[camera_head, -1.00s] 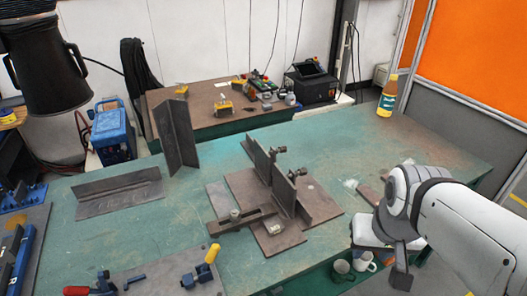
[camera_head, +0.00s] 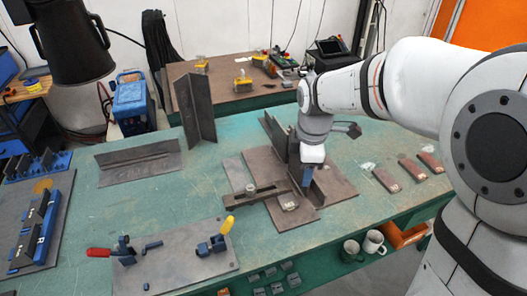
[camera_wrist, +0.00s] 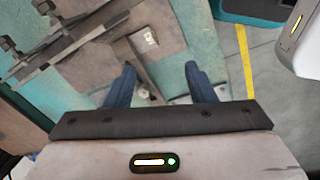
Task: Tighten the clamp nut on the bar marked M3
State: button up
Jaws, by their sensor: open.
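A flat dark clamp bar (camera_head: 262,196) lies across the brown fixture plates on the green table. A round clamp nut (camera_head: 250,188) stands near its left end. A small pale tag (camera_head: 288,204) is on the plate beside it; its marking is too small to read, and I cannot find M3. In the wrist view the bar (camera_wrist: 138,66) runs toward the gap between my fingers. My gripper (camera_head: 307,178) points down over the fixture, right of the nut, beside upright steel plates (camera_head: 275,135). In the wrist view my gripper (camera_wrist: 163,82) has its blue fingers wide apart with nothing held.
Upright plates and angle pieces stand close behind my gripper. A tall angle piece (camera_head: 195,110) and a low one (camera_head: 138,163) stand at the left. Mugs (camera_head: 373,241) hang near the front edge.

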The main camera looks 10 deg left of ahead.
jog(key=w+a+f+n, duration=0.3)
jog(key=a+n, duration=0.4)
jog(key=a, duration=0.1)
jog(key=n+g, duration=0.1)
jog(key=n, duration=0.5)
send_over(250, 186)
notch_tip(250, 186, down, 4)
jog(key=shift+s+f, duration=0.1)
jog(key=shift+f, duration=0.4)
notch_tip(250, 186, down, 7)
jog(key=shift+f+p, duration=0.1)
jog(key=shift+p, duration=0.3)
jog(key=c, duration=0.9)
jog(key=shift+a, duration=0.15)
jog(key=shift+c, duration=0.4)
